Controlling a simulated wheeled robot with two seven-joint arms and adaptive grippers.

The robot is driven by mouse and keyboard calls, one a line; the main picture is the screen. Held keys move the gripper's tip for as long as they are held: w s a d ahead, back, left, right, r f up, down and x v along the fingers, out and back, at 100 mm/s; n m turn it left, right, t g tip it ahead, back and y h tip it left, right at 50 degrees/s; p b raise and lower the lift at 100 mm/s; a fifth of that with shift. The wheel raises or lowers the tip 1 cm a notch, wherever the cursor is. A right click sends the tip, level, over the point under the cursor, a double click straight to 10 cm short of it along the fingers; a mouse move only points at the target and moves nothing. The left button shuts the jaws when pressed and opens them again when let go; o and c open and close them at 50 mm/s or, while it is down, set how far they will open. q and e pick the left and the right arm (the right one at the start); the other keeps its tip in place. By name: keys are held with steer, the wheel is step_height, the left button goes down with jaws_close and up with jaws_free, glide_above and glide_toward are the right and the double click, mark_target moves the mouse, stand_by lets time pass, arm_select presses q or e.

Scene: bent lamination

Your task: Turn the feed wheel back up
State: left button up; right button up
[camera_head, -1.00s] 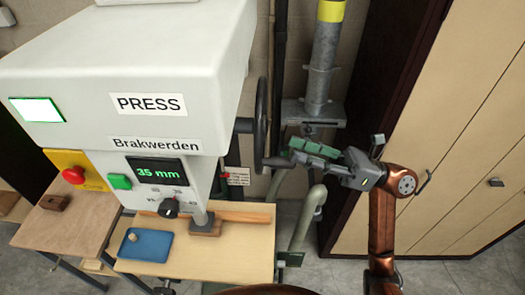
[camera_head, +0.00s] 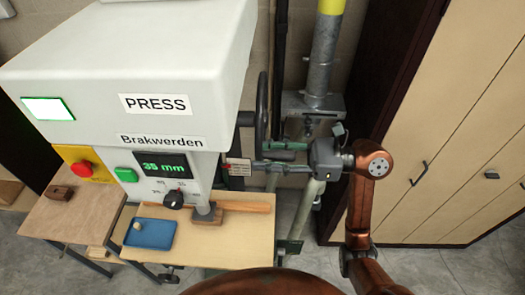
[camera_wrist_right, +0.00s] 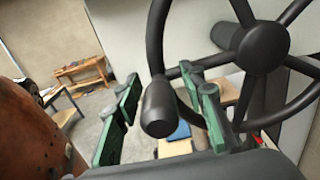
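The feed wheel (camera_head: 262,112) is a black spoked handwheel on the right side of the press, seen nearly edge-on in the head view. In the right wrist view its hub (camera_wrist_right: 262,46) and spokes fill the upper right. A dark rounded handle (camera_wrist_right: 158,106) stands out from its rim. My right gripper (camera_wrist_right: 161,82) has its green fingers apart, one on each side of the handle, with gaps visible on both sides. In the head view the right gripper (camera_head: 268,156) reaches left to the wheel's lower edge. The left gripper is out of view.
The press (camera_head: 140,70) has a display (camera_head: 163,166) reading 35 mm. Below are a wooden work table (camera_head: 240,240) and a blue tray (camera_head: 150,233). A grey column (camera_head: 322,60) stands behind my right gripper. Beige cabinets (camera_head: 460,130) stand at the right.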

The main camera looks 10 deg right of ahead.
steer(key=shift+w+a, duration=0.1)
steer(key=shift+a, duration=0.25)
steer(key=shift+c, duration=0.4)
jaws_close()
